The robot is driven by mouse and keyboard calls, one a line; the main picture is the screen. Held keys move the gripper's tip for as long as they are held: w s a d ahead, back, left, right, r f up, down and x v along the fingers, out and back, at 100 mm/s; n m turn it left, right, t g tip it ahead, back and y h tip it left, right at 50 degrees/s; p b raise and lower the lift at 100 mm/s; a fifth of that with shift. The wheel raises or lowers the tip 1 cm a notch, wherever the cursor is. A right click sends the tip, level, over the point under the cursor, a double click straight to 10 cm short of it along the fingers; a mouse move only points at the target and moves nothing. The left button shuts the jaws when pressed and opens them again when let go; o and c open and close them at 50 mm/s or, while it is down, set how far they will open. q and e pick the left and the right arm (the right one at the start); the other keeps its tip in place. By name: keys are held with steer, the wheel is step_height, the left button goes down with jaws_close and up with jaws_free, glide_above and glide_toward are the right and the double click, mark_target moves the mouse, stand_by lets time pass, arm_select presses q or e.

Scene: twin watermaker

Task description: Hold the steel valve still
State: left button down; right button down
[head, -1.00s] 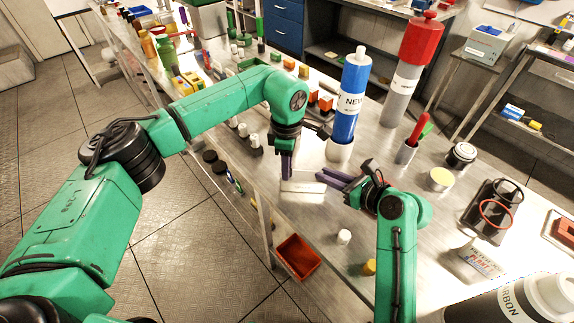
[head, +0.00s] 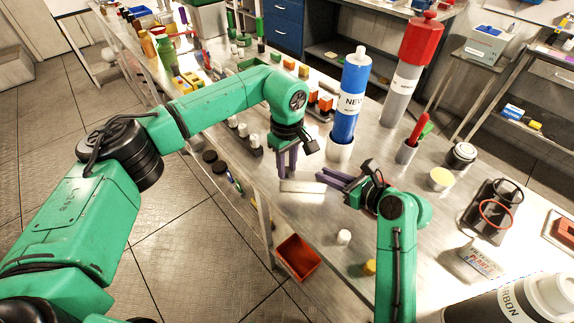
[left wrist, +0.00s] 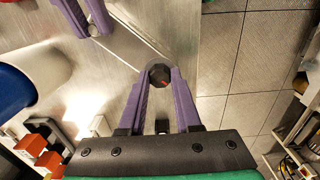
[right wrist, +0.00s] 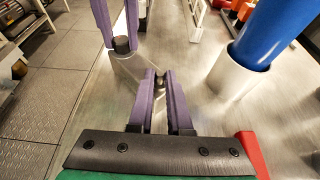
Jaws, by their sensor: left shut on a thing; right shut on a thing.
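The steel valve is a pale metal block (head: 305,187) on the bench near its front edge. It also shows in the left wrist view (left wrist: 125,42) and in the right wrist view (right wrist: 132,68). A dark knob with a red mark (left wrist: 159,75) sits at one end. My left gripper (head: 287,177) points down and is shut on this knob, also seen in the right wrist view (right wrist: 122,45). My right gripper (head: 322,180) comes from the right and is shut on a small metal part (right wrist: 160,71) at the valve's other end, partly hidden by the fingers.
A blue cartridge (head: 352,98) stands in a white holder (head: 340,149) behind the valve. A small white cylinder (head: 344,237) and a yellow one (head: 369,267) stand in front. A red bin (head: 297,258) hangs at the bench's front edge. Bench to the right holds a cup of tools (head: 407,151).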

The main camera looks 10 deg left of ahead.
mark_target(287, 170)
stand_by(0.4)
arm_select(q)
steer(key=c, duration=0.6)
jaws_free()
step_height(287, 170, up, 12)
arm_select(e)
steer(key=c, duration=0.8)
jaws_free()
steer(key=shift+o, duration=0.2)
steer(key=shift+s, duration=0.1)
